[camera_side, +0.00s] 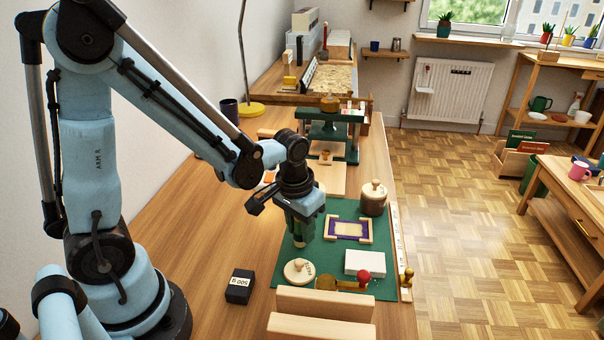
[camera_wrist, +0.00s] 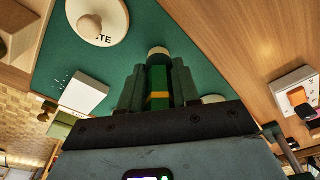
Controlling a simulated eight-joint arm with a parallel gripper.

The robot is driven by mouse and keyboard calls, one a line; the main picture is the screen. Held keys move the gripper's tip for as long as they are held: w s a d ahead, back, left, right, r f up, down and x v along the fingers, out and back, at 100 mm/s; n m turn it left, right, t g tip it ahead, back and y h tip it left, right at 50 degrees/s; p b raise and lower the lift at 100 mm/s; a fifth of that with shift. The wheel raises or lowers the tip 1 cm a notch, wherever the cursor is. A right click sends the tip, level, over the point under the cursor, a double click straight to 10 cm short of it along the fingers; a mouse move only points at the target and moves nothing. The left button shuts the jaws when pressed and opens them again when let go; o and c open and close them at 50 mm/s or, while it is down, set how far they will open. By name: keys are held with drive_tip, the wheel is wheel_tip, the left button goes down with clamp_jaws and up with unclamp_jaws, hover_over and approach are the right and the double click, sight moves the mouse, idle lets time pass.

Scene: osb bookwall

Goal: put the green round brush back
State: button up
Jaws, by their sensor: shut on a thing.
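My gripper (camera_side: 303,232) points down over the left part of the green mat (camera_side: 345,205). In the wrist view my gripper (camera_wrist: 158,90) is shut on the green round brush (camera_wrist: 158,78), which has a yellow band and a pale round end beyond the fingers. The brush's lower tip shows small below the fingers in the side view (camera_side: 300,241). I cannot tell whether it touches the mat. Part of the brush is hidden between the fingers.
A wooden frame with a purple inside (camera_side: 348,229) lies right of my gripper. A round knobbed lid (camera_side: 299,271), a white block (camera_side: 365,262), a red-knobbed tool (camera_side: 363,277) and a lidded jar (camera_side: 374,198) are close by. A black box (camera_side: 240,287) stands on the bare wood at left.

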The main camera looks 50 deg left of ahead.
sight(296, 235)
drive_tip(key=shift+f, duration=0.2)
drive_tip(key=o, duration=1.1)
drive_tip(key=shift+c, duration=0.2)
drive_tip(key=s+r+m+t, duration=0.1)
drive_tip(key=s+r+t, duration=0.1)
drive_tip(key=r, duration=0.4)
drive_tip(key=s+d+r+m+t, duration=0.1)
drive_tip(key=s+r+t, duration=0.1)
drive_tip(key=r, duration=0.4)
drive_tip(key=shift+t, duration=0.9)
